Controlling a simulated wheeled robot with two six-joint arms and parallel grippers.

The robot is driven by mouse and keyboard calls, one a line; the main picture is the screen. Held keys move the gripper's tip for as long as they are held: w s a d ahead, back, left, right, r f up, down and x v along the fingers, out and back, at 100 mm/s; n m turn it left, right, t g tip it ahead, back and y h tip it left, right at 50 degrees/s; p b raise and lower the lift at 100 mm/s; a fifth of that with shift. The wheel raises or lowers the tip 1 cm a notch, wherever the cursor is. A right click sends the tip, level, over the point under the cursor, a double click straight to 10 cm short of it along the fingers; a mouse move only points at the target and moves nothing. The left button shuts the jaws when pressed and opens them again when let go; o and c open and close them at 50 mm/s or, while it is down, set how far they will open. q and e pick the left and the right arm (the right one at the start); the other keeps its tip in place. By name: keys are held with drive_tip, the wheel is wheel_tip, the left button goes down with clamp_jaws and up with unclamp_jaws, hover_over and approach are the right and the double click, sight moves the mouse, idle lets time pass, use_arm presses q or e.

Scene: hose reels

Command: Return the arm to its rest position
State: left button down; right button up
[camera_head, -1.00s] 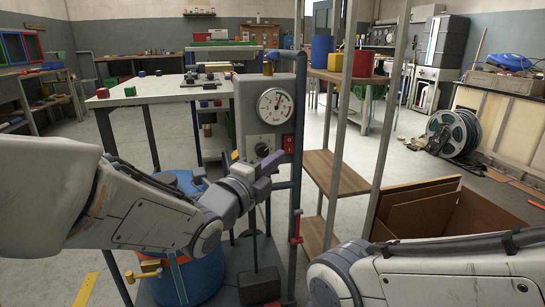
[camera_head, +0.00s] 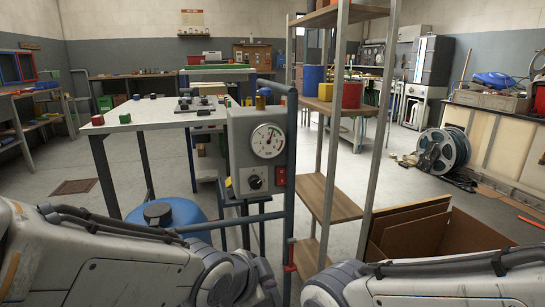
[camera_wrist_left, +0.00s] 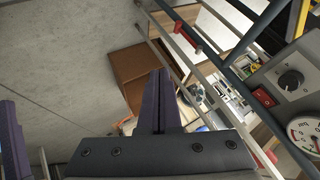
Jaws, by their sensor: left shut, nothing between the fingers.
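My left arm enters the head view low at the left, and its wrist end sits at the bottom centre, below the gauge panel. Its fingers are out of sight there. In the left wrist view my left gripper (camera_wrist_left: 160,100) shows two purple fingers shut together, empty and clear of the panel. My right arm lies low at the right of the head view, its gripper hidden there. A purple piece (camera_wrist_left: 11,142) at the left edge of the wrist view looks like part of my right gripper, too cropped to judge.
The grey panel (camera_head: 236,141) carries a dial gauge (camera_head: 267,141), a black knob (camera_head: 255,182) and a red switch (camera_head: 280,180). A blue drum (camera_head: 167,214) stands behind my left arm. A shelf rack (camera_head: 325,198) and an open cardboard box (camera_head: 460,236) stand right.

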use_arm(q)
drive_tip(key=s+a+n+g+y+p, duration=0.35)
drive_tip(key=s+n+g, duration=0.4)
drive_tip(key=s, duration=1.05)
wheel_tip(320, 180, up, 36)
drive_tip(key=p, duration=3.7)
drive_tip(key=shift+m, duration=0.35)
drive_tip(key=shift+a, duration=0.1)
